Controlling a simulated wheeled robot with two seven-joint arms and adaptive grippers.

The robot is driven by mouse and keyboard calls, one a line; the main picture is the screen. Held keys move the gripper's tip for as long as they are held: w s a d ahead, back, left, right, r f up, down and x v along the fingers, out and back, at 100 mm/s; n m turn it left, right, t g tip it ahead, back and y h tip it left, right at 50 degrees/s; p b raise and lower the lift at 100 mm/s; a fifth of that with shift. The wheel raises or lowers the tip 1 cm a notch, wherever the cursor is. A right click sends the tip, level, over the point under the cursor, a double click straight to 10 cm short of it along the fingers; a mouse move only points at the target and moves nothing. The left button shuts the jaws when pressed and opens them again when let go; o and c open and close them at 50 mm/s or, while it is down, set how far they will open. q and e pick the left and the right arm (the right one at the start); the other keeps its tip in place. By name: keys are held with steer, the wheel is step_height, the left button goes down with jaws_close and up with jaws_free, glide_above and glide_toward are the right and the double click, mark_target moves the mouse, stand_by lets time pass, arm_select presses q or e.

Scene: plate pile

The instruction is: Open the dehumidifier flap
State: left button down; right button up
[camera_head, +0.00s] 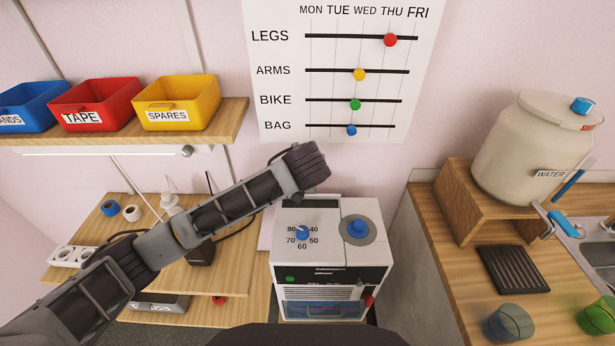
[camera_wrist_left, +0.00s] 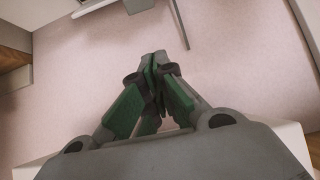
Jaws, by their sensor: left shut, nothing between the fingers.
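The dehumidifier (camera_head: 322,254) is a white box with a dark front panel, standing below the wall chart in the head view. Its top has a blue dial (camera_head: 302,232) with numbers around it and a blue knob (camera_head: 357,227) on a grey disc. A window (camera_head: 322,309) with blue behind it is low on the front. I cannot tell which part is the flap. My left arm reaches across to above the box's back edge; its fingers are not clear there. In the left wrist view my left gripper (camera_wrist_left: 155,62) is shut and empty, with pink wall beyond. My right gripper is not seen.
A wooden shelf (camera_head: 217,128) holds blue, red and yellow bins above left. A lower wooden desk (camera_head: 115,228) holds tape rolls and a power strip. To the right, a counter (camera_head: 440,262) bears a water jug (camera_head: 530,150), a black rack and two glasses.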

mark_target(310, 192)
arm_select(q)
steer(key=shift+p+x, duration=0.5)
steer(key=shift+x, duration=4.55)
steer(key=shift+s+f+p, duration=0.3)
steer(key=shift+s+f, duration=0.2)
steer(key=shift+s, duration=0.4)
steer(key=shift+s+f+p, duration=0.25)
steer(key=shift+s+f, duration=0.25)
steer(key=shift+s, duration=0.35)
steer(key=shift+s+d+p, duration=0.25)
steer(key=shift+s+p, duration=0.2)
steer(key=shift+p, duration=0.05)
steer(key=shift+s+a+f+p, duration=0.2)
steer(key=shift+s+a+p, duration=0.1)
steer(key=shift+p, duration=0.1)
steer(key=shift+w+r, duration=0.1)
